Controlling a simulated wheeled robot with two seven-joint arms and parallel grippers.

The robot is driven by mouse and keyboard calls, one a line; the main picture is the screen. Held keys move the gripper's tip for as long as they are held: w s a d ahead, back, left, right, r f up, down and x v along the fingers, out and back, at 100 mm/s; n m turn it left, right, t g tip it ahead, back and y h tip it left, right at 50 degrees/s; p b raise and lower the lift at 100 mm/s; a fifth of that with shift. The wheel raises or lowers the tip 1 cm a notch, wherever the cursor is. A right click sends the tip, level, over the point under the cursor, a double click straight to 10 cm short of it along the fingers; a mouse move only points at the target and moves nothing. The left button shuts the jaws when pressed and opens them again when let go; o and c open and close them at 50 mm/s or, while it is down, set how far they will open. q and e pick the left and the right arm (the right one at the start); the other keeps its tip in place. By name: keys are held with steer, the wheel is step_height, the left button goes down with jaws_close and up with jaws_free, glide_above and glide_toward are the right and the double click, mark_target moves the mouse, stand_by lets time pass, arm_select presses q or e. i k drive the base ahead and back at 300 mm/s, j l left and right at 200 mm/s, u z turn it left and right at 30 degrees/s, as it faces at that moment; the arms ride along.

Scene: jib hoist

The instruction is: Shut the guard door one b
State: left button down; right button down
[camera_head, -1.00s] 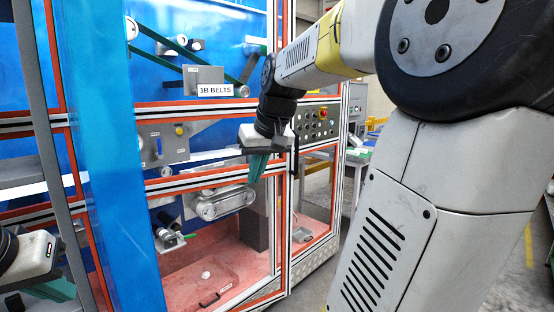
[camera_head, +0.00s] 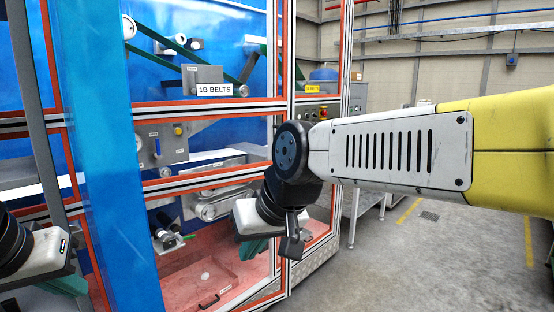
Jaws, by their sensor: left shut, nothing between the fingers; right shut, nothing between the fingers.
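The machine's section marked "1B BELTS" (camera_head: 214,90) has belts and rollers behind red-trimmed frame bars. A tall blue panel (camera_head: 112,150) stands at its left, in front of the frame. I cannot tell for certain whether this panel is the guard door one b, or how far it stands open. My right gripper (camera_head: 254,250) is in front of the lower right frame post, shut and empty, with its teal fingers partly hidden by its body. My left gripper (camera_head: 72,286) is at the lower left, left of the blue panel, shut and empty.
A black handle (camera_head: 208,301) shows low in the pink-floored lower bay. A grey post (camera_head: 38,140) stands at the left. A grey bench (camera_head: 362,205) is behind my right arm. The concrete floor (camera_head: 430,265) at the right is open.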

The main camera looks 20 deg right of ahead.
mark_target(143, 113)
steer(key=i+l+z, duration=0.1)
steer(key=z, duration=0.25)
steer(key=i+z, duration=0.5)
steer(key=z, duration=0.2)
